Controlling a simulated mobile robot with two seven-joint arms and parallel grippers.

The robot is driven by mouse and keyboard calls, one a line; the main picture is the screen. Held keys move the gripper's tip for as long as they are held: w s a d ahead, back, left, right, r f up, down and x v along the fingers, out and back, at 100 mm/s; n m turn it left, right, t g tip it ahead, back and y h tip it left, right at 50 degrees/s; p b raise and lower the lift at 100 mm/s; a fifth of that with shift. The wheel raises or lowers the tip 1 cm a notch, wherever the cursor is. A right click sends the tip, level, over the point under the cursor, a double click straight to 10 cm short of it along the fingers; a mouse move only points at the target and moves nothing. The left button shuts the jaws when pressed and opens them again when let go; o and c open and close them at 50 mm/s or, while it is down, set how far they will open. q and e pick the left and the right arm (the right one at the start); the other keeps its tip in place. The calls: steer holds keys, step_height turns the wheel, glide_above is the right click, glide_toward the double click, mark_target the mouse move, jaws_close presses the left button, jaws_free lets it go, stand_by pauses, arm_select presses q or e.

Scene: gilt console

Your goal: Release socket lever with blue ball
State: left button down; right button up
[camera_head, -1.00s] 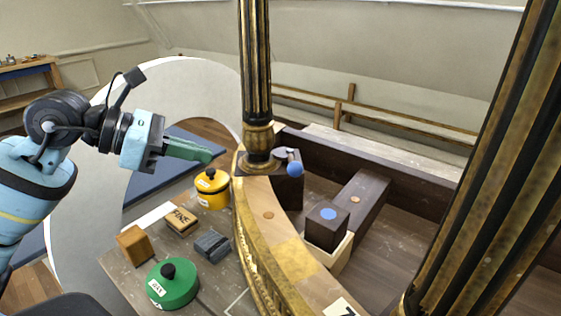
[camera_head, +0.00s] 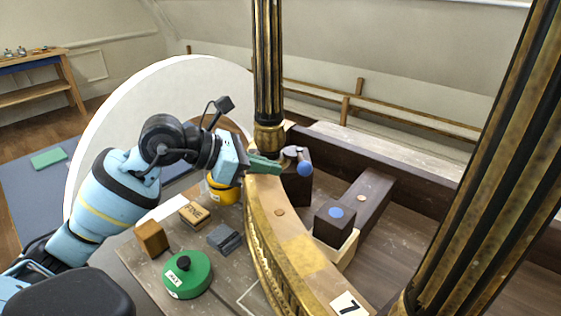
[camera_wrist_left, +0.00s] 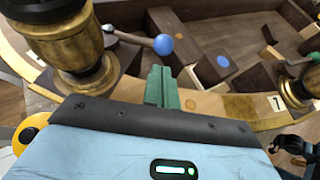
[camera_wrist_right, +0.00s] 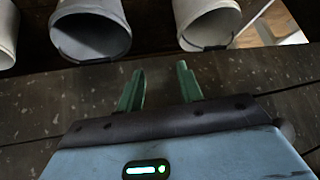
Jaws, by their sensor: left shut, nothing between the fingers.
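The socket lever with its blue ball (camera_head: 305,169) stands at the foot of the far black and gilt column (camera_head: 268,90), beside a dark block. In the left wrist view the ball (camera_wrist_left: 163,44) is at the end of a grey lever rod (camera_wrist_left: 130,38) that reaches out from beside the column base. My left gripper (camera_head: 279,166) is shut and empty, its green fingers just left of the ball and apart from it. In the left wrist view its fingertips (camera_wrist_left: 162,70) are just below the ball. My right gripper (camera_wrist_right: 160,80) is open and empty over a dark speckled surface.
A dark block with a blue dot (camera_head: 335,222) sits in a pale holder on the right. A green round pot (camera_head: 187,273), a yellow pot (camera_head: 222,190) and small blocks stand on the left. The curved gilt rail (camera_head: 262,235) runs between. Pale tubes (camera_wrist_right: 92,30) are before my right gripper.

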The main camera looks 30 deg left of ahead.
arm_select(q)
steer(key=shift+w+d, duration=0.75)
steer(key=shift+w, duration=0.05)
steer(key=shift+w+d+f+p, duration=0.25)
steer(key=shift+w+d+p, duration=0.05)
steer(key=shift+w, duration=0.05)
steer(key=shift+w, duration=0.1)
